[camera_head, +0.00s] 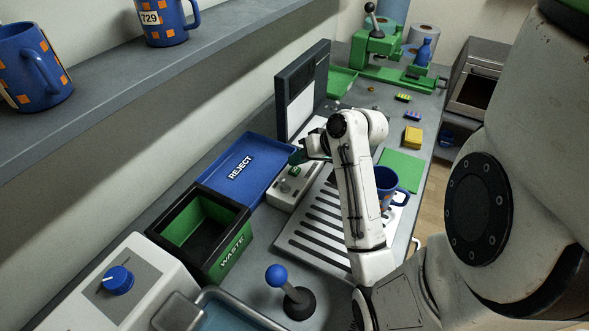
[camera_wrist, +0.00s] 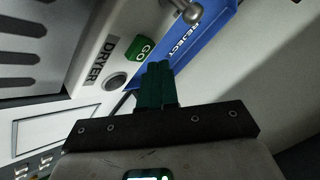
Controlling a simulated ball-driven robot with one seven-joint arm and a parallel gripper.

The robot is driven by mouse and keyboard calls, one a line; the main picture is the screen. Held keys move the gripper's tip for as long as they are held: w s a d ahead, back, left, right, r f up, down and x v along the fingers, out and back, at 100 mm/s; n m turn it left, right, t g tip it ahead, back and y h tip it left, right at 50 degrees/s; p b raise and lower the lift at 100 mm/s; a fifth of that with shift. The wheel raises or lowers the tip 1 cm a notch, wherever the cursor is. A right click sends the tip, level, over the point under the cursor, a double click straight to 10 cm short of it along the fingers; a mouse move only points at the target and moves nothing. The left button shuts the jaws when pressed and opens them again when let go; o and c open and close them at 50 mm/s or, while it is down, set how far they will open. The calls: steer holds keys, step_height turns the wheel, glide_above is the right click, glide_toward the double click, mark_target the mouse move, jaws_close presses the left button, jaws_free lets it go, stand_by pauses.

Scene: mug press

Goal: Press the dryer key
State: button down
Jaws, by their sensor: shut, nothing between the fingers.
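The dryer control box (camera_head: 283,196) is a pale panel between the blue tray and the slotted rack. Its green key marked GO (camera_head: 295,170) is near the end by my gripper. In the wrist view the green GO key (camera_wrist: 139,48) sits beside the DRYER lettering, with a round grey part (camera_wrist: 115,82) near it and a metal knob (camera_wrist: 192,13) farther up. My gripper (camera_head: 297,157) has dark green fingers, shut and empty. In the wrist view the fingertips (camera_wrist: 158,66) appear just beside the GO key; I cannot tell whether they touch.
A blue REJECT tray (camera_head: 222,190) and a green WASTE bin (camera_head: 183,217) stand to the left. A blue mug (camera_head: 384,178) stands on the slotted rack (camera_head: 312,232). A dark upright panel (camera_head: 318,75) and a green press (camera_head: 372,52) stand behind. A blue-knobbed lever (camera_head: 277,276) is in front.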

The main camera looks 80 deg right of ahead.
mark_target(299, 171)
steer(key=shift+f, duration=0.2)
stand_by(0.5)
steer(key=shift+f, duration=0.25)
steer(key=shift+f, duration=0.45)
stand_by(0.7)
stand_by(0.3)
steer(key=shift+r+p, duration=0.9)
steer(key=shift+p, duration=0.2)
step_height(299, 171, up, 5)
steer(key=p, duration=0.5)
stand_by(0.8)
